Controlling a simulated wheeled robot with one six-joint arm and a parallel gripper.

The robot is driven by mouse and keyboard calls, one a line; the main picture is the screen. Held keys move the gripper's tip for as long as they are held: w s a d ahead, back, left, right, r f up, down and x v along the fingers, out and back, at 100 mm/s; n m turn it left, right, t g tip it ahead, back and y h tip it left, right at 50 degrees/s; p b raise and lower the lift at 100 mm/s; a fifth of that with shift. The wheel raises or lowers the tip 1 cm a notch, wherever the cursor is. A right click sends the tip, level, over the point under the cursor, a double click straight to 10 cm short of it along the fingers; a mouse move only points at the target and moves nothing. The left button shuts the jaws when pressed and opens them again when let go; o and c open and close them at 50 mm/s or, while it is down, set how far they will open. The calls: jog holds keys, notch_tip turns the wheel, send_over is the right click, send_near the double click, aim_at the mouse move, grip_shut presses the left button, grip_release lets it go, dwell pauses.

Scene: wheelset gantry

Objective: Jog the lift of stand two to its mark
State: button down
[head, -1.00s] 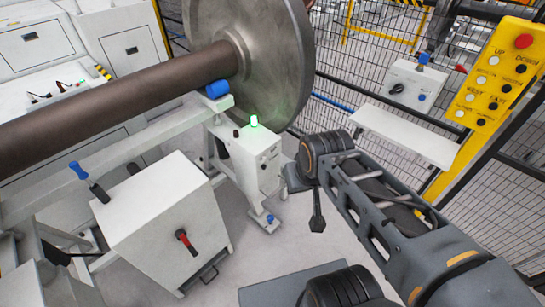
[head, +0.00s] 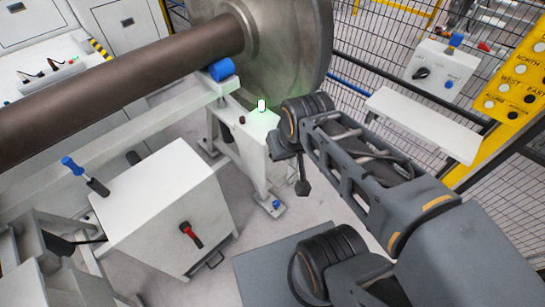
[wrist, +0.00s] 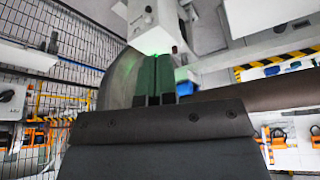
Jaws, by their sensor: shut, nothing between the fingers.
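A white stand box (head: 250,140) with a glowing green lamp (head: 261,105) on top stands beside the big steel wheel (head: 290,50). No number shows on it, so I cannot tell whether it is stand two. A small dark red button (head: 242,120) is on its top, left of the lamp. In the wrist view my gripper's fingers (wrist: 155,80) are shut and empty, lit green, with a white box (wrist: 140,22) beyond the tips. I cannot tell whether they touch it.
A brown axle (head: 120,80) rests above a blue roller (head: 221,69). A white cabinet (head: 165,220) with a blue-handled lever (head: 85,175) and a red handle (head: 191,235) stands at front left. Mesh fencing, a yellow pendant panel (head: 515,80) and a switch box (head: 440,75) are right.

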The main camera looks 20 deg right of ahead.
jog(key=w+d+f+m+g+y+b, duration=0.1)
jog(key=w+f+m+y+b, duration=0.3)
jog(key=f, duration=0.5)
jog(key=w+d+f+m+g+y+b, duration=0.1)
jog(key=w+f+m+b, duration=0.3)
jog(key=w+f+m, duration=0.4)
jog(key=w+d+f+m+t+b, duration=0.1)
jog(key=d+f+m+b, duration=0.1)
jog(key=f, duration=0.6)
jog(key=w+d+f+m+t+y+b, duration=0.1)
jog(key=w+d+f+m+t+b, duration=0.1)
jog(key=d+f+m, duration=0.3)
jog(key=w+d+f+m+t+b, duration=0.1)
jog(key=d+f+m, duration=0.3)
jog(key=f, duration=0.7)
jog(key=shift+w+d+f+m+b, duration=0.15)
jog(key=shift+w+d+m+b, duration=0.2)
jog(key=shift+b, duration=0.4)
jog(key=shift+w+a, duration=0.1)
jog(key=w+a, duration=0.3)
jog(key=w, duration=0.5)
jog(key=shift+a, duration=0.35)
jog(key=shift+w+a, duration=0.1)
jog(key=shift+w, duration=0.05)
